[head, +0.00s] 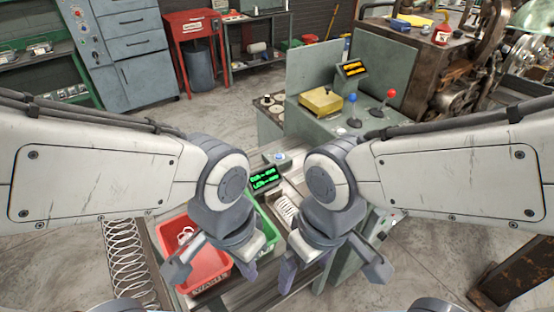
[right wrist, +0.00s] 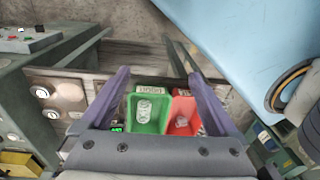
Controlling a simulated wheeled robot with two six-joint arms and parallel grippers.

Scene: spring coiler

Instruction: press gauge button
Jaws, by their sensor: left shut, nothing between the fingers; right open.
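The gauge display (head: 264,178) with green digits stands beyond my two grippers in the head view. A small box with a blue button (head: 280,156) sits just behind it; I take this as the gauge button. My left gripper (head: 250,273) is shut and empty, over the bins' near side and apart from the button. My right gripper (head: 290,273) is to its right, also nearer than the button. In the right wrist view, the right gripper's fingers (right wrist: 160,76) are spread, with nothing held. Part of the green digits (right wrist: 117,127) shows by the left finger.
A red bin (head: 195,256) marked WASTE and a green bin (right wrist: 137,124) lie below my grippers. Large coiled springs (head: 124,262) lie at the left. A console (head: 315,120) with blue and red knobbed levers stands behind, right of the button.

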